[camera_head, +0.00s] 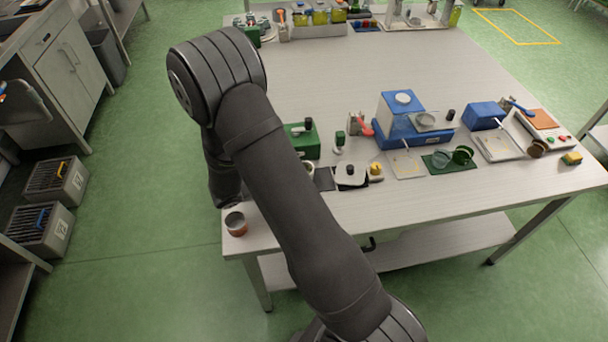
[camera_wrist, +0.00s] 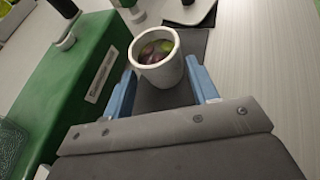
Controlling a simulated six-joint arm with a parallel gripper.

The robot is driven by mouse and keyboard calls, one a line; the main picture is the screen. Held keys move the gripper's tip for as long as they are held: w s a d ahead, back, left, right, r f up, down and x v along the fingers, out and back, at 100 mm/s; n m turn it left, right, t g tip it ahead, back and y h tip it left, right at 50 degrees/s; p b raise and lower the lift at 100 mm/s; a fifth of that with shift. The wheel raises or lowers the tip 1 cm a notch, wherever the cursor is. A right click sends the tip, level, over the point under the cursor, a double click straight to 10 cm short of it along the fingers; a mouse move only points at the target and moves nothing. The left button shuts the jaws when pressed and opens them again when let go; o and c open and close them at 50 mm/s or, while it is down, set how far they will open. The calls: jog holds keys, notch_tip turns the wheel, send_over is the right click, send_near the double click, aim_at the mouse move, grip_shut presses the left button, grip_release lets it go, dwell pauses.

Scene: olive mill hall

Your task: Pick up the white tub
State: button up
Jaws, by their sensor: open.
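The white tub (camera_wrist: 172,74) is a small round cup in the wrist view, with dark and green olives inside. It stands upright on a dark mat (camera_wrist: 160,97). My gripper (camera_wrist: 161,68) is open, its blue fingers on either side of the tub's lower part. I see no clear contact; a narrow gap seems to show on each side. In the head view my arm hides most of the tub and the gripper; only a pale bit of rim (camera_head: 309,167) shows beside the arm.
A green box (camera_wrist: 75,75) stands close on the left in the wrist view. A white board (camera_head: 350,178) lies beyond the mat. A blue device (camera_head: 405,128) and a rust-coloured cup (camera_head: 236,224) share the table (camera_head: 330,75). The table's middle is clear.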

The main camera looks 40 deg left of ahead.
jog(key=x, duration=0.5)
jog(key=shift+w+d+f, duration=0.15)
jog(key=shift+w, duration=0.05)
jog(key=shift+c, duration=0.2)
jog(key=c, duration=0.6)
jog(key=shift+c, duration=0.2)
jog(key=shift+r, duration=2.05)
jog(key=w+d+r, duration=0.2)
jog(key=d+r, duration=0.5)
jog(key=d, duration=0.4)
jog(key=shift+w, duration=0.3)
